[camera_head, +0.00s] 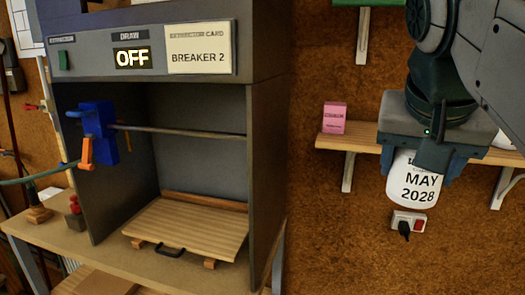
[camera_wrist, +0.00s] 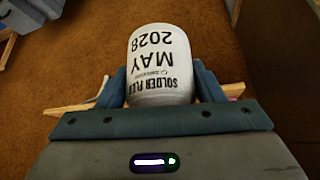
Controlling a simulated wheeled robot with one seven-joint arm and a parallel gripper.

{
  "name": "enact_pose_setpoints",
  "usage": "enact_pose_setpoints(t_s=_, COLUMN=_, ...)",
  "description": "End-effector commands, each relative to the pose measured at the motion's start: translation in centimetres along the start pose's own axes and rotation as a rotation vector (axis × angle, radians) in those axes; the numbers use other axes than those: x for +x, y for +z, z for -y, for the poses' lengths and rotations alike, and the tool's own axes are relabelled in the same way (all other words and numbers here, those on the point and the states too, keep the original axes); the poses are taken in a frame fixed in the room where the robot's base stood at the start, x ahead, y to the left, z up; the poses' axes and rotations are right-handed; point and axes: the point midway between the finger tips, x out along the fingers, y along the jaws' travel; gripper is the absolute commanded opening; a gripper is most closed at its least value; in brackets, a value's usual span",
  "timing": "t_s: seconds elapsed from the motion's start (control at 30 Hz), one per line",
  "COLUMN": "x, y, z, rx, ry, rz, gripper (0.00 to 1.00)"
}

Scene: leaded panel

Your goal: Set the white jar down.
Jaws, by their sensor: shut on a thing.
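The white jar (camera_head: 413,183) is in my gripper (camera_head: 427,165) at the right of the head view. Its label shows "MAY 2028" in that view. In the wrist view the jar (camera_wrist: 160,65) sits between the two blue fingers of my gripper (camera_wrist: 160,85), with "SOLDER FLUX" and "MAY 2028" upside down on it. My gripper is shut on the jar and holds it in the air, in front of the wall shelf (camera_head: 345,143). The jar's upper part is hidden by my gripper in the head view.
A pink box (camera_head: 334,117) stands on the shelf's left end. A socket with a black plug (camera_head: 408,224) is on the wall below the jar. At left, a grey extraction hood (camera_head: 262,170) reads OFF and holds a slatted wooden board (camera_head: 190,225); a blue clamp (camera_head: 100,125) hangs at its opening.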

Motion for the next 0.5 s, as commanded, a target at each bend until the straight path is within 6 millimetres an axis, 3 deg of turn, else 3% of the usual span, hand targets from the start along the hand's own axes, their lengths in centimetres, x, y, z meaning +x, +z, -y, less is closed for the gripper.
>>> enact_pose_setpoints(t_s=0.27, x=3.6, y=-1.5, z=2.0, rx=-0.046, ry=-0.018, rz=0.002, gripper=0.28)
enact_pose_setpoints(t_s=0.5, x=9.1, y=-3.2, z=4.4, rx=-0.095, ry=-0.038, rz=0.004, gripper=0.28)
